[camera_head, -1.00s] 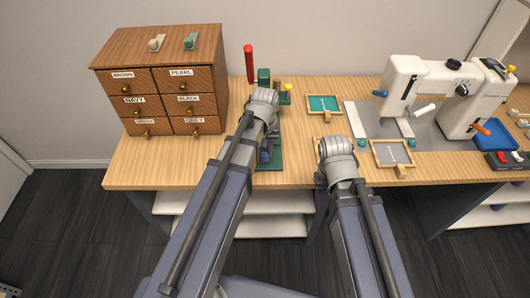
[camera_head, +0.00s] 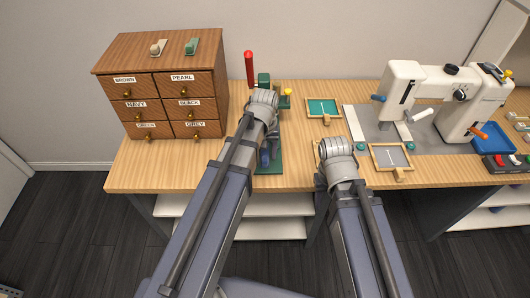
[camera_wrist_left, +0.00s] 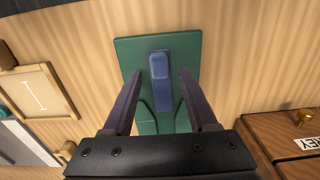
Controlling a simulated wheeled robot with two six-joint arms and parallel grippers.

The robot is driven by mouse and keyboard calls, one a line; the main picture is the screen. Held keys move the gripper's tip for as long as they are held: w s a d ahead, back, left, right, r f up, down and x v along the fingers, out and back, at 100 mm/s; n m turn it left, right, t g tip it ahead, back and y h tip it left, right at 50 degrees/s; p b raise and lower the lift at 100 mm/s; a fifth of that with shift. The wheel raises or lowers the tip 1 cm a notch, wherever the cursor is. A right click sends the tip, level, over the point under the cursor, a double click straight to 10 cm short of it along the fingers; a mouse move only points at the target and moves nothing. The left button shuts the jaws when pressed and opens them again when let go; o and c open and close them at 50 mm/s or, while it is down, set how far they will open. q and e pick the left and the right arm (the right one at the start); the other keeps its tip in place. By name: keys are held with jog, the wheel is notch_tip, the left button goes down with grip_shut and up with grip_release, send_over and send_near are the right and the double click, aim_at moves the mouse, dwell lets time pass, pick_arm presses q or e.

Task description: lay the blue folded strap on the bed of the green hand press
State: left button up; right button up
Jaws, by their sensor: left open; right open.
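The blue folded strap (camera_wrist_left: 161,72) lies on the flat green bed (camera_wrist_left: 190,48) of the hand press in the left wrist view. My left gripper (camera_wrist_left: 160,76) is open, with one finger on each side of the strap and gaps between. In the head view the green hand press (camera_head: 273,164) stands at the front of the bench, with its red lever (camera_head: 249,68) upright. My left wrist hides much of it. My right gripper (camera_head: 337,165) hangs over the bench front, right of the press. Its fingers are mostly hidden by the wrist.
A wooden drawer cabinet (camera_head: 165,85) stands left of the press. Small framed trays, one green (camera_head: 323,108) and one grey (camera_head: 391,157), lie to the right. A white sewing machine (camera_head: 420,85) and a blue tray (camera_head: 493,138) stand farther right.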

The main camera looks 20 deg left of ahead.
aim_at(265, 157)
pick_arm(q)
notch_tip(265, 157, up, 11)
jog(key=p, duration=1)
jog(key=s+d+m+y, duration=0.1)
jog(key=s+d+m, duration=0.6)
jog(key=s+d, duration=0.3)
jog(key=s, duration=0.3)
jog(key=shift+f, duration=0.15)
pick_arm(e)
notch_tip(265, 157, up, 11)
jog(key=shift+f, duration=0.2)
